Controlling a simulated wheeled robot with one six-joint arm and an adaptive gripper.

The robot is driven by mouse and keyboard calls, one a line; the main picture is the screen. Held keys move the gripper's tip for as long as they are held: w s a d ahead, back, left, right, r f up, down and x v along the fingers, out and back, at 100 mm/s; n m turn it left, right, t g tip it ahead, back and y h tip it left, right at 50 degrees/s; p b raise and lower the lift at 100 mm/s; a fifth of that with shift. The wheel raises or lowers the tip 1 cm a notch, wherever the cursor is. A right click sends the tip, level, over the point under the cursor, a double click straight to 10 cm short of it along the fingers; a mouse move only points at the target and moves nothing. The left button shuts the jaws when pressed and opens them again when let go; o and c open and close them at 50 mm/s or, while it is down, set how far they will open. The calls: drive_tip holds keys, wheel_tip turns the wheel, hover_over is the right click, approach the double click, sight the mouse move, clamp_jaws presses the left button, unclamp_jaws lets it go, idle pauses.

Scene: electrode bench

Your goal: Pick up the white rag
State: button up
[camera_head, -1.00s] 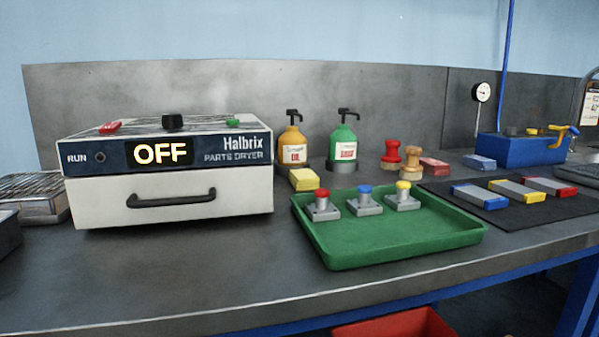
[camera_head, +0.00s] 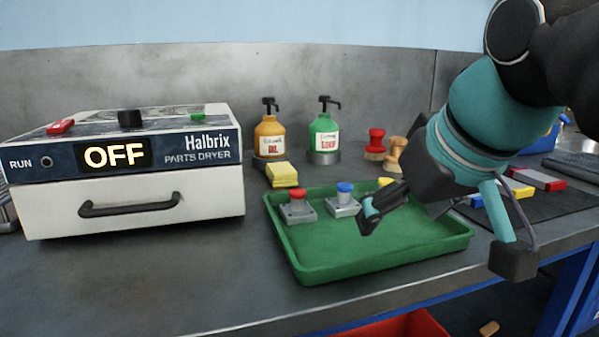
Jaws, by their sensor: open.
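I see no white rag in the head view. A folded yellow cloth or sponge (camera_head: 283,174) lies on the bench behind the green tray (camera_head: 375,255). My gripper (camera_head: 441,240) hangs over the right part of the tray, coming down from the upper right. Its fingers are spread wide and nothing shows between them. One finger is in front of the pieces in the tray, the other over the tray's right edge. My gripper and arm hide part of the yellow-topped piece and much of the bench on the right.
A white parts dryer (camera_head: 120,175) reading OFF stands at left, its drawer shut. The tray holds small grey pieces with red, blue and yellow tops. An orange pump bottle (camera_head: 270,135) and a green one (camera_head: 324,135) stand behind. Bench front left is clear.

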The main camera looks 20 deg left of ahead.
drive_tip(key=w+a+r, duration=0.6)
drive_tip(key=w+a, duration=0.3)
drive_tip(key=w, duration=0.1)
drive_tip(key=g, duration=0.1)
approach(281, 168)
drive_tip(key=b+x, duration=0.1)
drive_tip(key=x, duration=0.8)
drive_tip(key=shift+w+f+b, duration=0.15)
drive_tip(key=shift+f+b, duration=0.1)
drive_tip(key=shift+b, duration=0.15)
drive_tip(key=c, duration=1.2)
